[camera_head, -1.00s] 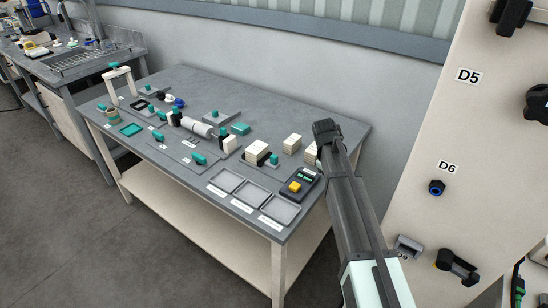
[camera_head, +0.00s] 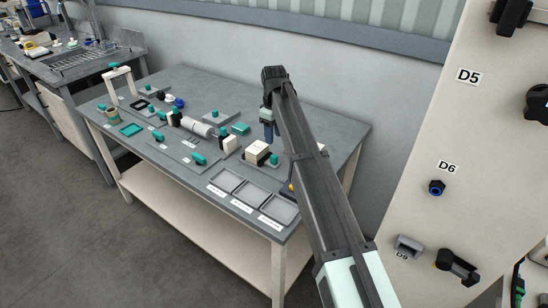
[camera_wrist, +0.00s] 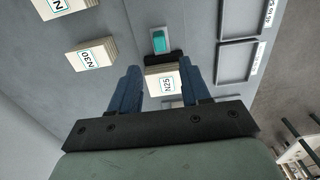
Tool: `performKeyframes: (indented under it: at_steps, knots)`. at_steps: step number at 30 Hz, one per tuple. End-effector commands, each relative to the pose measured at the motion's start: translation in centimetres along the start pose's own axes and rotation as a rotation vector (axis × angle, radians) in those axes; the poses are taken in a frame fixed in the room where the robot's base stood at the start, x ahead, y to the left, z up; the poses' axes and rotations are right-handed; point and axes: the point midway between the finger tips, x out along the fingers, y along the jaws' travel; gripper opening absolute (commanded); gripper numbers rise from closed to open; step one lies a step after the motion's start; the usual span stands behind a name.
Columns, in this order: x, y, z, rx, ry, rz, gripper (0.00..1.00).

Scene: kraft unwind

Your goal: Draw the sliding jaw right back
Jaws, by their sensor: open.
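My gripper (camera_head: 268,138) has blue fingers pointing down over the table's right half. In the wrist view my gripper (camera_wrist: 160,66) is open. A cream stack labelled N25 (camera_wrist: 163,82) shows between its fingers, against a black part (camera_wrist: 160,58); I cannot tell the height gap. A teal piece (camera_wrist: 158,42) sits on a grey base just beyond. Farther left, a white roll (camera_head: 196,126) lies between end blocks, one a white block (camera_head: 229,144). I cannot tell which part is the sliding jaw.
The grey table (camera_head: 315,125) has bare room at its back right. Another cream stack, N30 (camera_wrist: 90,55), stands nearby. Shallow grey trays (camera_head: 248,192) line the front edge. A tall cream panel (camera_head: 440,120) with knobs stands at the right.

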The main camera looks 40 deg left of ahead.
Motion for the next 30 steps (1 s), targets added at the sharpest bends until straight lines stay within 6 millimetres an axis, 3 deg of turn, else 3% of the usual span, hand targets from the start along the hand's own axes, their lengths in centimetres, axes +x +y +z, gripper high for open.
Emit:
performKeyframes:
  at_steps: [6,15,21,30]
  knots:
    - [4.1,0.0,0.1,0.001,-0.002,-0.001,0.47]
    - [8.7,0.0,0.1,0.001,-0.001,0.000,0.47]
    - [10.3,0.0,0.1,0.001,-0.001,0.000,0.47]
    - [10.8,0.0,0.0,0.001,0.000,0.001,0.47]
